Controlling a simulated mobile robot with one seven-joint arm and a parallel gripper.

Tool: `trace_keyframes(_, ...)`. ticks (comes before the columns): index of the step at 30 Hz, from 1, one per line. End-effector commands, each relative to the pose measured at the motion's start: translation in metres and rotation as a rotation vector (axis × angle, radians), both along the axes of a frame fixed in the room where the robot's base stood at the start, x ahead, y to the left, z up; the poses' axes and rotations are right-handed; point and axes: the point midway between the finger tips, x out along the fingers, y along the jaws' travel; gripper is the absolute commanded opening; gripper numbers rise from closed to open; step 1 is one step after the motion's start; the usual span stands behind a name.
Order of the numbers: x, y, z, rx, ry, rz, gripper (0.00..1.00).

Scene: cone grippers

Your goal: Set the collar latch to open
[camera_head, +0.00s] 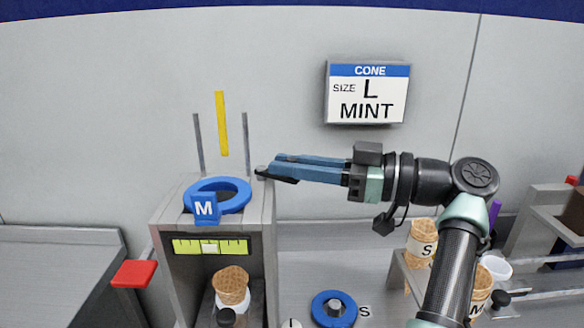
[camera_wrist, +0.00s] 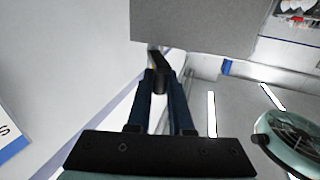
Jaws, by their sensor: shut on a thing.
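My gripper (camera_head: 278,166) reaches in from the right at the top right edge of the grey machine (camera_head: 262,205). Its two blue fingers are shut on a small black lever, which I take to be the collar latch (camera_head: 264,173). In the wrist view the black latch (camera_wrist: 159,70) shows between the fingertips, beside a grey block. A blue ring collar (camera_head: 232,188) marked M sits on top of the machine, left of the fingertips. The fingers hide part of the latch, and I cannot tell whether it is set open.
A red paddle (camera_head: 134,273) sticks out at the machine's left. A cone (camera_head: 231,284) stands in its bay. A blue ring (camera_head: 333,309) by an S label lies on the counter. A cone rack (camera_head: 414,268) is at right. A wall sign (camera_head: 367,92) reads L MINT.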

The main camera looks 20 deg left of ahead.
Motion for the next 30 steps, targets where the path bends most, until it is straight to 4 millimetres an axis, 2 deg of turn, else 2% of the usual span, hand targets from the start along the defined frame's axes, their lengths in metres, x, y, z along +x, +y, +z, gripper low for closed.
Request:
trace_keyframes(12,0.000,0.001,0.000,-0.002,0.000,0.005,0.00)
trace_keyframes(13,0.000,0.001,0.000,-0.002,0.000,0.005,0.23)
trace_keyframes(15,0.000,0.001,0.000,-0.002,0.000,0.005,0.32)
trace_keyframes(25,0.000,-0.002,0.000,-0.001,0.000,0.004,0.32)
trace_keyframes(30,0.000,-0.024,-0.001,0.000,0.001,0.001,0.32)
